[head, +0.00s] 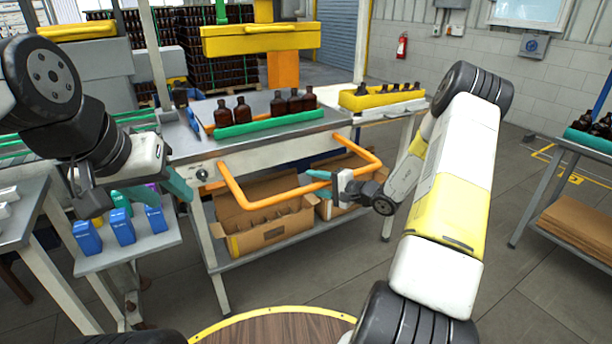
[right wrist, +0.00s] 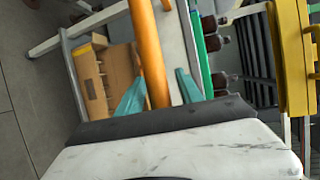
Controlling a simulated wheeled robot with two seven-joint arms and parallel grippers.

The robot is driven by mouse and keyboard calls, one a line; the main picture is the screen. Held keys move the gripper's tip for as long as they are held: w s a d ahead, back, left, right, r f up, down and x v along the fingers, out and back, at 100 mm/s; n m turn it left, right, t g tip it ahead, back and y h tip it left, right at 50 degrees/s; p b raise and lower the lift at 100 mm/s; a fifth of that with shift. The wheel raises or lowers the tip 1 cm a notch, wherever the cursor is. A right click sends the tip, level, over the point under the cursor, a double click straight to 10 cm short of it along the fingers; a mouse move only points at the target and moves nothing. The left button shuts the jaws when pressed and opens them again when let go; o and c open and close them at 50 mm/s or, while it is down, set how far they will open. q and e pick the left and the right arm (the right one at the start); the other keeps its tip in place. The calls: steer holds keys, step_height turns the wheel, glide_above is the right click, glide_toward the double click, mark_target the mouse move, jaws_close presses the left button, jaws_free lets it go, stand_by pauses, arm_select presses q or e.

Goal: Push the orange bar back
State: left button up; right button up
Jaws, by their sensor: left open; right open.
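The orange bar (head: 280,198) is a U-shaped tube sticking out from the front of the metal workbench (head: 262,150). My right gripper (head: 319,181) is at the front run of the bar, right of its middle. In the right wrist view the bar (right wrist: 148,55) passes between the two teal fingers, which stand apart on either side of it. I cannot tell whether either finger touches it. My left gripper (head: 180,186) is open and empty, left of the bar and near the small shelf with blue boxes.
Amber bottles (head: 294,103) stand on the workbench behind a green strip (head: 268,123). Open cardboard boxes (head: 268,232) sit on the shelf below the bar. Blue boxes (head: 122,229) stand on a shelf at left. A yellow press-like block (head: 260,40) hangs above the bench.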

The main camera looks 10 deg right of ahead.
steer(key=shift+c, duration=0.4)
jaws_close()
stand_by(0.9)
